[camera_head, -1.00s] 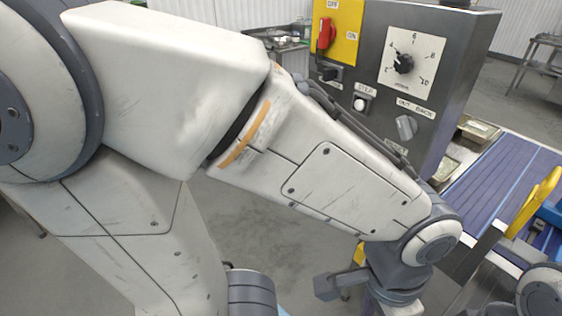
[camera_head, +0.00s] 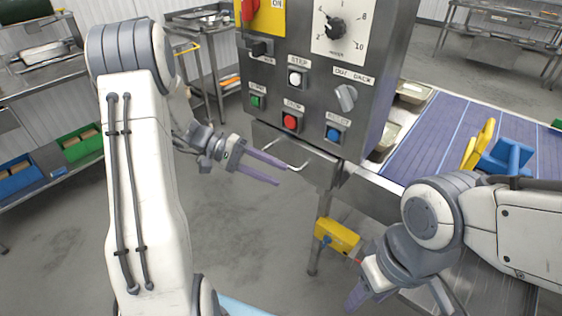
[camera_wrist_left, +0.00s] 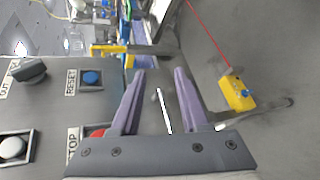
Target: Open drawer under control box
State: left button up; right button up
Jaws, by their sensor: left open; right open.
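The grey control box (camera_head: 345,50) with its dial and buttons stands at the upper middle of the head view. The drawer (camera_head: 318,170) is a grey metal front below it and looks shut. Its thin silver handle (camera_head: 297,161) sticks out at the left. My left gripper (camera_head: 281,174) is open and points right at the handle. In the left wrist view the handle (camera_wrist_left: 164,110) shows between the open fingers of my left gripper (camera_wrist_left: 159,72); I cannot tell whether they touch it. My right gripper (camera_head: 400,302) is open and low at the right, partly cut off.
A yellow box with a blue button (camera_head: 338,236) hangs below the drawer. A purple conveyor belt (camera_head: 425,140) runs to the right, with a blue and yellow object (camera_head: 500,158) on it. Shelves with bins (camera_head: 62,150) stand at the left. The grey floor between is clear.

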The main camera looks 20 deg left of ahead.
aim_at(299, 147)
pick_arm(q)
jog(key=w+a+f+n+t+h, duration=0.1)
jog(key=w+a+n+t, duration=0.3)
jog(key=a, duration=0.6)
jog(key=shift+m+t, duration=0.7)
jog(key=shift+t, duration=0.1)
jog(key=x, duration=0.3)
jog(key=s+p+x, duration=0.1)
jog(key=x, duration=0.2)
jog(key=p+x, duration=0.1)
jog(key=x, duration=0.3)
jog(key=shift+s+d+f, duration=0.25)
grip_shut()
